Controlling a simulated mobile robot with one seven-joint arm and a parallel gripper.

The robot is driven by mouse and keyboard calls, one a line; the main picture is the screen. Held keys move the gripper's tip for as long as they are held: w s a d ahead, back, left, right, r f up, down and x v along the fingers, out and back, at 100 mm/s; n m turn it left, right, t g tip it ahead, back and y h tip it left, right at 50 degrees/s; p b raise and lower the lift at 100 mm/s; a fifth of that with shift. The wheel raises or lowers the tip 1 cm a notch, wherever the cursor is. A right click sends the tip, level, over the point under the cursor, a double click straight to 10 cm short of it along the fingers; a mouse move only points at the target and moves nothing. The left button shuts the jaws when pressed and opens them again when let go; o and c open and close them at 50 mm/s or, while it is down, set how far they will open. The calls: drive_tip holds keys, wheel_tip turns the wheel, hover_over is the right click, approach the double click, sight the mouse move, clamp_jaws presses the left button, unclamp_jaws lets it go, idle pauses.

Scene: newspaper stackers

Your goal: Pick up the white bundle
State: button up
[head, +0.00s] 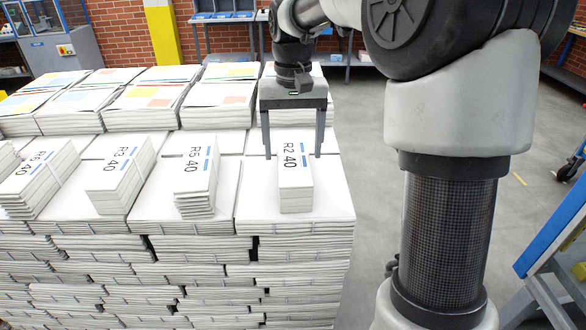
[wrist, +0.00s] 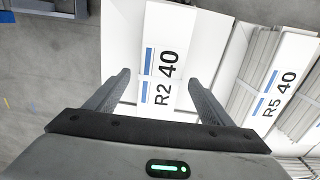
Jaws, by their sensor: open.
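Several narrow white bundles with black and blue print stand in a row on the big stack of newspapers. The white bundle marked "R2 40" (head: 295,180) is the rightmost of them, near the stack's front right corner. My gripper (head: 293,155) is open, its two fingers pointing down just behind and above this bundle in the head view. In the wrist view the R2 bundle (wrist: 163,55) lies ahead between the two open fingers (wrist: 157,82). Nothing is held. I cannot tell whether the fingers touch anything.
The bundle marked "R5 40" (head: 197,178) stands left of R2, with the "R3 40" bundle (head: 122,172) farther left. Taller piles with coloured covers (head: 147,97) rise behind. Open grey floor (head: 375,160) lies right of the stack. A blue-edged frame (head: 555,230) stands at the far right.

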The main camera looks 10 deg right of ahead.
sight(293, 154)
wheel_tip(293, 154, down, 3)
drive_tip(key=shift+f, duration=0.2)
drive_tip(key=shift+c, duration=0.4)
drive_tip(key=c, duration=1.8)
drive_tip(key=shift+r, duration=0.1)
clamp_jaws()
wheel_tip(293, 154, up, 10)
drive_tip(key=shift+r+p, duration=0.1)
drive_tip(key=shift+p, duration=0.4)
